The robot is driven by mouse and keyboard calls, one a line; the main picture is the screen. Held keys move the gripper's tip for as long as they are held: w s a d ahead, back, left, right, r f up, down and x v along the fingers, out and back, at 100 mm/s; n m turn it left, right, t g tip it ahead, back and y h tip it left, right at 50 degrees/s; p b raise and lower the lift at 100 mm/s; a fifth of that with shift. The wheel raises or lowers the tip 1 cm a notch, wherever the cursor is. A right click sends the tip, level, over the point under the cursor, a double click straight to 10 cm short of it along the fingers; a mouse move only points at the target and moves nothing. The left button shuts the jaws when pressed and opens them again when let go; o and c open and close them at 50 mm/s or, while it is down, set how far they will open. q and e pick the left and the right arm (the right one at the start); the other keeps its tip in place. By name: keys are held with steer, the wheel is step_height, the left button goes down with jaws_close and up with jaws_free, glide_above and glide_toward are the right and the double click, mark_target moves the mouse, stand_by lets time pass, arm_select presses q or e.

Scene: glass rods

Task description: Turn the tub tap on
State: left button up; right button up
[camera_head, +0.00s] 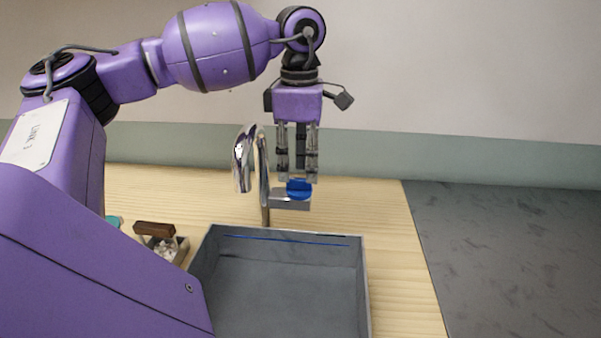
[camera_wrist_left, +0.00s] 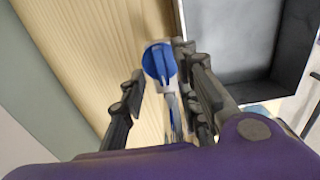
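The tap has a curved chrome spout (camera_head: 244,160) on an upright post behind the grey tub (camera_head: 283,285). A round blue knob (camera_head: 299,187) sits on its short silver side body (camera_head: 290,204). My left gripper (camera_head: 298,177) points straight down over the knob, its fingertips at about the knob's top. In the left wrist view, the blue knob (camera_wrist_left: 159,63) with a raised ridge shows between the spread fingers of the left gripper (camera_wrist_left: 158,68). I cannot tell whether a finger touches it. My right gripper is in neither view.
The spout stands close on the left of my gripper. A small box (camera_head: 180,250) with white bits and a brown wooden piece (camera_head: 154,229) stands left of the tub. A blue line (camera_head: 290,240) crosses the tub's far inner wall. A dark slab (camera_head: 520,260) lies at right, clear.

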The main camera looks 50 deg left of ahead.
mark_target(299, 184)
arm_select(q)
steer(key=shift+s+f, duration=0.15)
steer(key=shift+f, duration=1)
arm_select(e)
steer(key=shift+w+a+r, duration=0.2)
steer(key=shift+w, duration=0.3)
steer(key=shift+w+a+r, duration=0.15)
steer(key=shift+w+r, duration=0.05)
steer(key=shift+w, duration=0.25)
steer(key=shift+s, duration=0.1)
arm_select(q)
jaws_close()
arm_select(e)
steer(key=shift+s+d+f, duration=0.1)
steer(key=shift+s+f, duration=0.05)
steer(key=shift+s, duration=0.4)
